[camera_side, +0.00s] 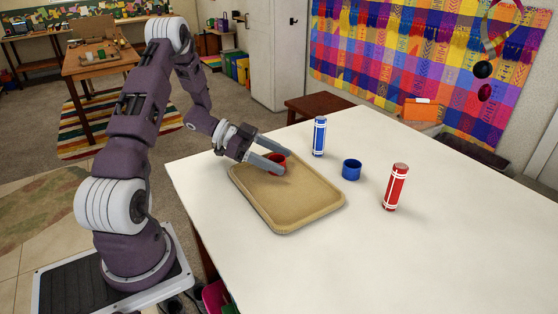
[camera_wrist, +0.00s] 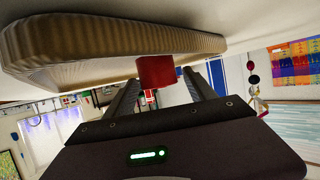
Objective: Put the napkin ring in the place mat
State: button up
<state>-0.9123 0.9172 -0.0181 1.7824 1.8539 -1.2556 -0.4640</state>
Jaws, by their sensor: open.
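A red napkin ring (camera_side: 277,157) stands on the tan place mat (camera_side: 290,216), which looks like a shallow tray with a raised rim. My gripper (camera_side: 284,163) is low over the mat, its two fingers apart on either side of the red ring. Part of the ring is hidden behind the near finger. In the wrist view, the red ring (camera_wrist: 156,72) shows between the open fingers, with the ribbed side of the mat (camera_wrist: 110,42) above it. A blue napkin ring (camera_side: 351,171) stands on the white table, right of the mat.
A blue cylinder with white bands (camera_side: 319,136) stands upright behind the mat. A red cylinder with white bands (camera_side: 395,187) stands upright to the right of the blue ring. The white table (camera_side: 440,255) is clear at the front and right.

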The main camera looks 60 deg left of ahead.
jog(key=v, duration=1.1)
jog(key=shift+r, duration=0.1)
jog(key=w+r+n+t+y, duration=0.1)
jog(key=w+r+t+y, duration=0.2)
jog(key=w+r+y, duration=0.65)
jog(key=w+d+r+n+y, duration=0.2)
jog(key=d+r+n+y, duration=0.25)
jog(key=r, duration=0.65)
jog(key=s+d+f+n+g+h, duration=0.1)
jog(key=s+d+f+g+h, duration=0.1)
jog(key=s+d, duration=0.9)
jog(key=s+d+f+n+g+h, duration=0.2)
jog(key=s+d+f+g, duration=0.3)
jog(key=s+d, duration=0.5)
jog(key=s, duration=0.6)
jog(key=shift+d+f, duration=0.25)
jog(key=shift+d, duration=0.15)
